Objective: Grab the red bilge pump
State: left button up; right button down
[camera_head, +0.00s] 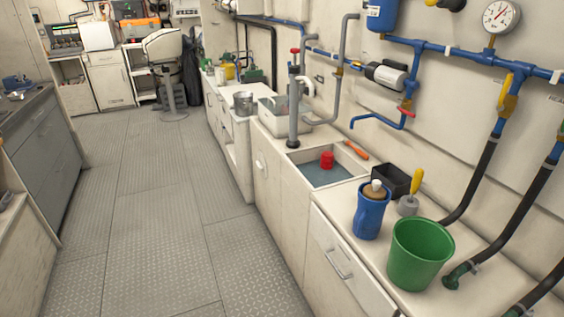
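The basin's floor is blue-grey and may be water. An upright grey tube with a red handle on top (293,110) stands at the basin's far left corner, apart from the red object. Neither of my grippers is in view.
A green bucket (421,252), blue jug (370,212) and black box (393,181) stand on the near counter. An orange-handled tool (356,150) lies behind the basin. Pipes and black hoses (473,184) line the right wall. The floor (150,220) is clear.

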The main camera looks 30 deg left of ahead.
aim_at(327, 160)
jog(key=u, duration=1.7)
jog(key=i, duration=2.15)
jog(key=z, duration=2)
